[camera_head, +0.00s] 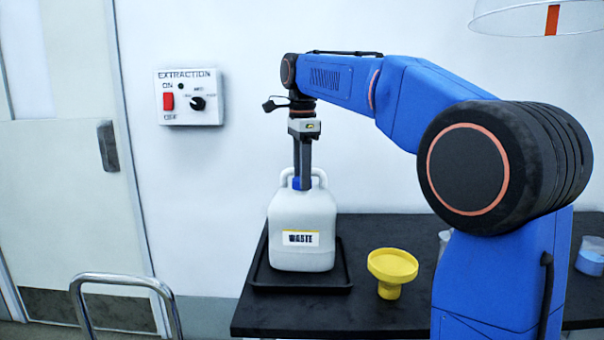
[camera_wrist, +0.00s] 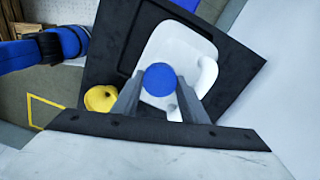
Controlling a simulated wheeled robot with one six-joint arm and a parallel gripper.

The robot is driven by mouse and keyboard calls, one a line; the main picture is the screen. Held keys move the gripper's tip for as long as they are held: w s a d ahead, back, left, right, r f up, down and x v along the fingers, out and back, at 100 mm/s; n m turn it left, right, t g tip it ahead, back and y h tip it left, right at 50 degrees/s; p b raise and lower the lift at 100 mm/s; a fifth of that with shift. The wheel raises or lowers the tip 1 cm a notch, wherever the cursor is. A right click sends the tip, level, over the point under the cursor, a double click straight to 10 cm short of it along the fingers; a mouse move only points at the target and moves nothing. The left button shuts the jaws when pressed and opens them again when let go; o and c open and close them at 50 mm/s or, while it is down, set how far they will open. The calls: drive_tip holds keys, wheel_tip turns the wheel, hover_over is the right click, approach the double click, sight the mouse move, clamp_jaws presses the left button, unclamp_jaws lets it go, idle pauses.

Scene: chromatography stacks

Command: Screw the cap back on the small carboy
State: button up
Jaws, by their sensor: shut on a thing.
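The small carboy (camera_head: 302,255) is white with a "WASTE" label and a handle, and it stands upright in a black tray (camera_head: 262,272) on the dark bench. In the wrist view the carboy (camera_wrist: 178,48) is seen from above. My gripper (camera_head: 300,184) points straight down over the carboy's neck. Its fingers (camera_wrist: 159,84) are shut on the round blue cap (camera_wrist: 159,78). The cap is at the neck, and its blue edge also shows between the fingers in the head view. The neck is hidden under the cap, so I cannot tell whether the threads are engaged.
A yellow funnel (camera_head: 392,270) stands on the bench (camera_head: 330,318) right of the tray. Clear containers (camera_head: 590,258) stand farther right. An extraction switch box (camera_head: 190,97) is on the wall behind. A metal rail (camera_head: 120,282) is at front left. Bare bench lies in front of the tray.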

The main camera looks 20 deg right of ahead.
drive_tip(key=shift+f, duration=0.25)
drive_tip(key=o, duration=1.1)
drive_tip(key=c, duration=1.2)
drive_tip(key=shift+o, duration=0.2)
drive_tip(key=m, duration=1.3)
drive_tip(key=shift+m, duration=0.4)
drive_tip(key=o, duration=1.1)
